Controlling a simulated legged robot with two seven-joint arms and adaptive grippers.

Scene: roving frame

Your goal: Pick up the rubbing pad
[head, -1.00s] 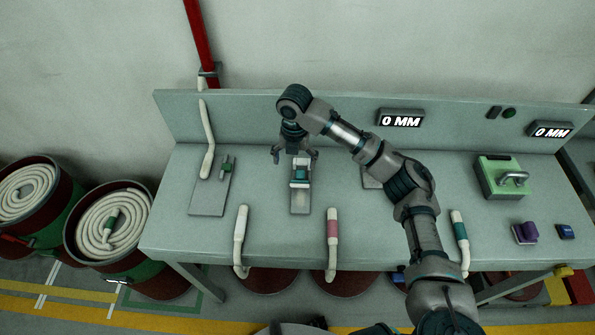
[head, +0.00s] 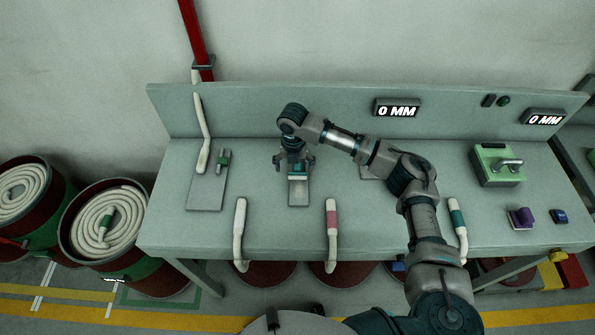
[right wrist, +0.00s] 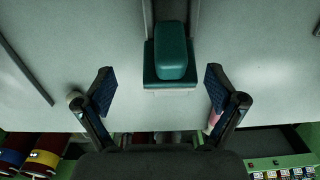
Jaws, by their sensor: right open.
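A teal block with a rounded top, which looks like the rubbing pad (head: 299,169), sits on a narrow grey plate (head: 299,194) on the bench. In the right wrist view the pad (right wrist: 171,58) is at the top centre, on a wider teal base with a pale edge. My right gripper (head: 294,161) is open and empty above the pad's far part in the head view. In the right wrist view its two fingers (right wrist: 160,80) are spread, one to each side of the pad, apart from it. My left gripper is not in view.
The bench (head: 270,228) also holds a green clamp-like device (head: 495,166), a purple block (head: 521,217) and a small blue block (head: 559,216). Drums of coiled hose (head: 105,222) stand left. Bare bench surrounds the grey plate.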

